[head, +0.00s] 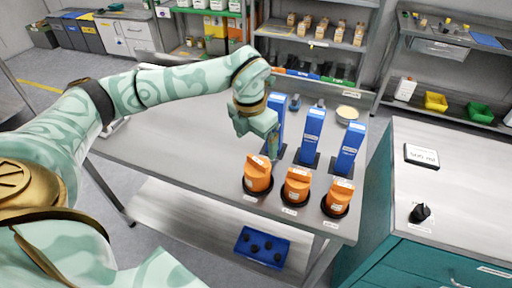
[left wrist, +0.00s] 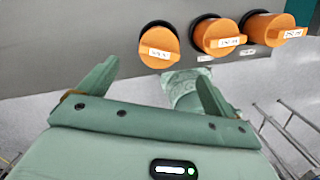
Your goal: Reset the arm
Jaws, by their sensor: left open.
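My left arm reaches in from the left over the grey worktable (head: 180,128), bent at the elbow. My left gripper (head: 272,152) points down near the table's right end. It is open and empty, in front of the leftmost blue upright box and just behind the leftmost orange knob (head: 257,172). In the left wrist view the two green fingers of my left gripper (left wrist: 157,80) stand apart with nothing between them. The leftmost orange knob there (left wrist: 158,46) lies beyond the fingertips. I cannot tell whether the gripper touches anything. My right gripper does not show.
Two more orange knobs (head: 297,185) (head: 338,196) stand in a row, with blue upright boxes (head: 311,132) (head: 347,147) behind. A teal cabinet (head: 440,180) holds a black knob (head: 420,212) and a label plate (head: 421,154). A blue tray (head: 240,247) sits on the lower shelf.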

